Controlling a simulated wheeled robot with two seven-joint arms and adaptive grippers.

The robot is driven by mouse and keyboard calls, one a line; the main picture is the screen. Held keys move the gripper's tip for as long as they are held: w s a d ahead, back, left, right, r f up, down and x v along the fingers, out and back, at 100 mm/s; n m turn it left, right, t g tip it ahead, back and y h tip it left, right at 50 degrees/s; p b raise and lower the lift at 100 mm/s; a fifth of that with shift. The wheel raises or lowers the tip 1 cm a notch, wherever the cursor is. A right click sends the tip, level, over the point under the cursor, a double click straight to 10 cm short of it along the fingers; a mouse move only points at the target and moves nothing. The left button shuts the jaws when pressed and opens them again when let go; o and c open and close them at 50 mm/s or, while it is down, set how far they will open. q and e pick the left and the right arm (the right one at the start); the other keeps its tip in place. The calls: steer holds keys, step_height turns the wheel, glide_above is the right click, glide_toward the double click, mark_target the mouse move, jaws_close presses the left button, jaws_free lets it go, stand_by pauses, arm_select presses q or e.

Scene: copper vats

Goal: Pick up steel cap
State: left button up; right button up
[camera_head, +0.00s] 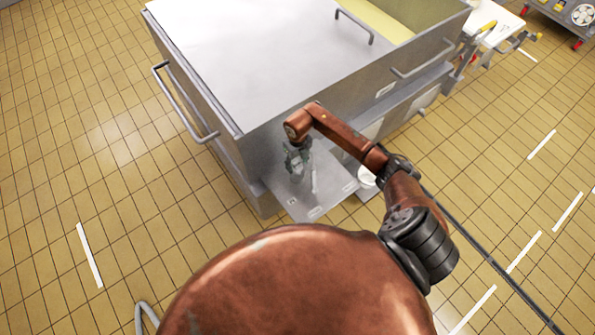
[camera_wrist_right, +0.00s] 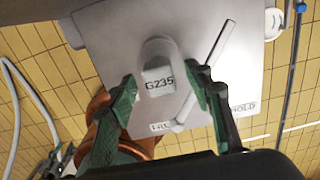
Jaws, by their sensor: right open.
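A grey capped part marked G235 (camera_wrist_right: 158,78), which looks like the steel cap, stands on a grey plate in the right wrist view. My right gripper (camera_wrist_right: 164,82) is open, with its green fingers on either side of the part. I cannot tell whether either finger touches it. In the head view my right gripper (camera_head: 297,160) points down over the plate beside the vat, and the cap cannot be made out there. My left gripper is not in view.
A thin metal rod (camera_wrist_right: 208,72) lies close beside the right finger, above the plate (camera_wrist_right: 100,28) with printed labels, one reading HOLD. The large steel vat (camera_head: 250,60) with handles stands right behind. Tiled floor is clear at the left.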

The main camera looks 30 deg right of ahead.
steer(key=shift+f, duration=0.45)
jaws_close()
stand_by(0.3)
